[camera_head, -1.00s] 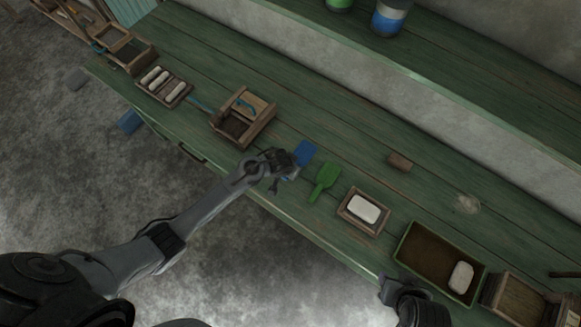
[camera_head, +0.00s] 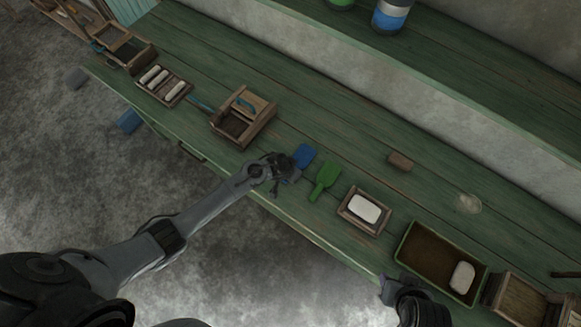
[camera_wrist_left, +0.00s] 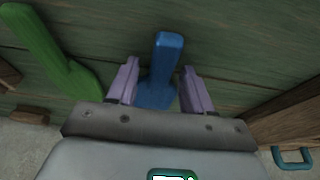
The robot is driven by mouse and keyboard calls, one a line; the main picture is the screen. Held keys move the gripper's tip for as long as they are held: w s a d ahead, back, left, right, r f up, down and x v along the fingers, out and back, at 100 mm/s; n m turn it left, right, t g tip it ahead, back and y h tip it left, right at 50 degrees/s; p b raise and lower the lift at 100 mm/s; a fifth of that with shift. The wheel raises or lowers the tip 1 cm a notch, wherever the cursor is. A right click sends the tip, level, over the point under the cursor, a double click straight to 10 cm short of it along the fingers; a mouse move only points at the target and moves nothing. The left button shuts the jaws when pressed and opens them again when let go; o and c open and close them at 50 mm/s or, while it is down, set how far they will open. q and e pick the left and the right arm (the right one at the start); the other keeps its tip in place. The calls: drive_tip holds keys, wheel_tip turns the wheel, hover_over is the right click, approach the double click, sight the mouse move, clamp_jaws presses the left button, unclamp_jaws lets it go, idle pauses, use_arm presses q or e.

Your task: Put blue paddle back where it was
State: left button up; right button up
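The blue paddle (camera_head: 303,156) lies on the green bench, left of the green paddle (camera_head: 325,177). In the left wrist view the blue paddle (camera_wrist_left: 168,60) shows between my fingers, its narrow handle toward the top of the picture. My left gripper (camera_head: 283,177) is at the blue paddle, above the bench's front part. In the wrist view my left gripper (camera_wrist_left: 160,85) is open, with a gap between each finger and the paddle. My right gripper (camera_head: 388,288) is at the bottom, by the bench's front edge; its fingers cannot be made out.
A wooden box with a blue handle (camera_head: 243,137) stands left of the paddles. A tray with a white block (camera_head: 347,216) and a green-rimmed bin (camera_head: 412,270) stand to the right. A small brown block (camera_head: 400,161) lies behind. The bench between block and paddles is clear.

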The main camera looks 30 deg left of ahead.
use_arm(q)
drive_tip(key=shift+s+r, duration=0.1)
drive_tip(key=shift+r, duration=0.35)
drive_tip(key=d+p+v, duration=0.1)
drive_tip(key=p+v, duration=0.2)
drive_tip(key=v, duration=0.8)
drive_tip(key=s+a+r, duration=0.2)
drive_tip(key=s+r, duration=0.4)
drive_tip(key=s, duration=0.3)
drive_tip(key=s+a+r, duration=0.3)
drive_tip(key=s+r, duration=0.3)
drive_tip(key=s, duration=0.2)
drive_tip(key=shift+s+a+r, duration=0.2)
drive_tip(key=shift+s+r, duration=0.05)
drive_tip(key=shift+s, duration=0.15)
